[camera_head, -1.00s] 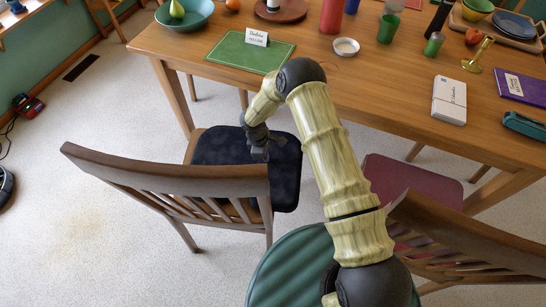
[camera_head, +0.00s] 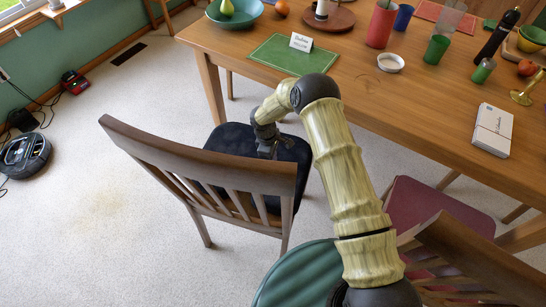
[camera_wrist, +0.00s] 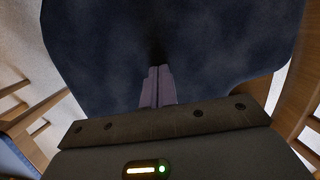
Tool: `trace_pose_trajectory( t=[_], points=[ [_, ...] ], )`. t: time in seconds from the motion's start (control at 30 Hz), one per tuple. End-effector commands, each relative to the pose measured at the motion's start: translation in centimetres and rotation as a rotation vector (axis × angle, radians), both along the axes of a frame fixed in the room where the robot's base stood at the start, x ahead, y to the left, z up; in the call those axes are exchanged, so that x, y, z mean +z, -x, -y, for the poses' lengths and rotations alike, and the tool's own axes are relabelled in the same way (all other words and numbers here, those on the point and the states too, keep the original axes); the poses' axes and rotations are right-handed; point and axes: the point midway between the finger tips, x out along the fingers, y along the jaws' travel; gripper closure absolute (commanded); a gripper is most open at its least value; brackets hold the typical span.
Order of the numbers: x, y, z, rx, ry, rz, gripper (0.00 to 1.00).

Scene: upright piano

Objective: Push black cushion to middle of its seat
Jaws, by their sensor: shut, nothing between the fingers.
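The black cushion (camera_head: 231,139) lies on the seat of the wooden chair (camera_head: 200,160) at the near side of the table. In the head view it reaches past the right end of the chair back, and the backrest hides its near part. The seat's wood is mostly hidden. My gripper (camera_head: 267,152) is shut and empty, pointing down at the cushion's right half. In the wrist view the shut fingers (camera_wrist: 157,84) stand in front of the dark cushion (camera_wrist: 100,50), which fills most of the picture. I cannot tell whether they touch it.
The wooden table (camera_head: 350,92) stands just beyond the chair, with a green mat (camera_head: 293,55) near its edge. A chair with a dark red seat (camera_head: 435,205) is at the right. A robot vacuum (camera_head: 24,155) sits on the open floor at the left.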

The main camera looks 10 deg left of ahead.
Motion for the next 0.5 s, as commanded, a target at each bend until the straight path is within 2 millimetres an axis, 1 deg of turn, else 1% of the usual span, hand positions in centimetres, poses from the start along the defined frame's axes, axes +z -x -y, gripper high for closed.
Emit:
trace_pose_trajectory(
  t=[0.03,0.23,0.5],
  points=[
    [-0.7,0.4,-0.3,0.004,-0.008,-0.007,1.00],
    [0.9,0.4,-0.3,0.003,-0.006,-0.006,1.00],
    [1.0,0.2,-0.1,0.001,-0.002,-0.003,1.00]
  ],
)
